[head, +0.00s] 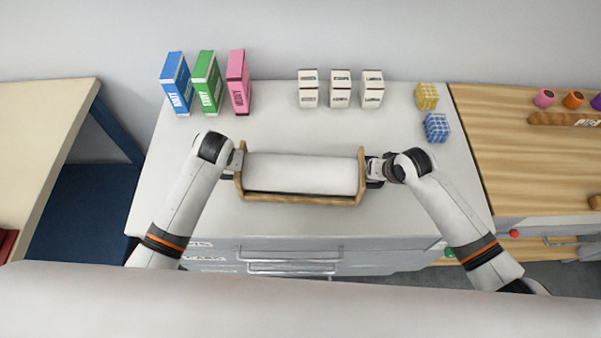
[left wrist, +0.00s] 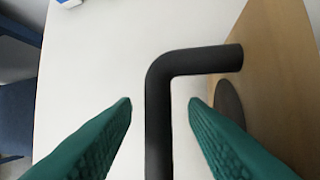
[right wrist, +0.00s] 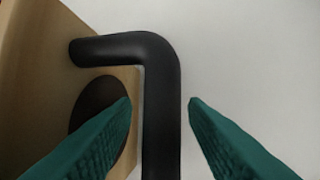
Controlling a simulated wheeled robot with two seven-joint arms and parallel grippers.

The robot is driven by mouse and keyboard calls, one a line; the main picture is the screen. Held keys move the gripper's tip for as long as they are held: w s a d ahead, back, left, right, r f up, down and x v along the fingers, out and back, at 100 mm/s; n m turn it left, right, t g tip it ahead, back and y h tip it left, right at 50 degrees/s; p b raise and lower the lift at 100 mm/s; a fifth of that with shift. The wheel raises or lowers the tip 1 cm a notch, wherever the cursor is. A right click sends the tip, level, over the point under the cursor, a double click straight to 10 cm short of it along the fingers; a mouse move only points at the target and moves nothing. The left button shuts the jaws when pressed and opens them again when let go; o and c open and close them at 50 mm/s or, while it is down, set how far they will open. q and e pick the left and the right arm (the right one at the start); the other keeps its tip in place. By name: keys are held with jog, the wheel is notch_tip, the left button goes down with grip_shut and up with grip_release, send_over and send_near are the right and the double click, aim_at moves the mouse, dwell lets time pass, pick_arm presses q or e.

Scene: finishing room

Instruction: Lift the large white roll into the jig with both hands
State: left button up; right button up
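The large white roll (head: 300,174) lies level between two upright wooden end boards, with a wooden rail (head: 300,200) along the front, on the white worktop. A black bent handle (left wrist: 158,110) stands out from the left end board (left wrist: 275,75); a matching handle (right wrist: 160,100) stands out from the right end board (right wrist: 30,60). My left gripper (head: 236,160) is open, its green fingers (left wrist: 160,103) on either side of the left handle with gaps. My right gripper (head: 374,170) is likewise open around the right handle, its fingers (right wrist: 160,103) apart from it.
Blue (head: 177,83), green (head: 207,82) and pink (head: 238,82) boxes stand at the back left. Several small white boxes (head: 340,88) stand behind the roll. Yellow (head: 427,96) and blue (head: 436,127) checkered cubes sit at the right. The worktop (head: 400,218) is clear in front.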

pick_arm(q)
grip_shut()
pick_arm(e)
grip_shut()
dwell(0.9)
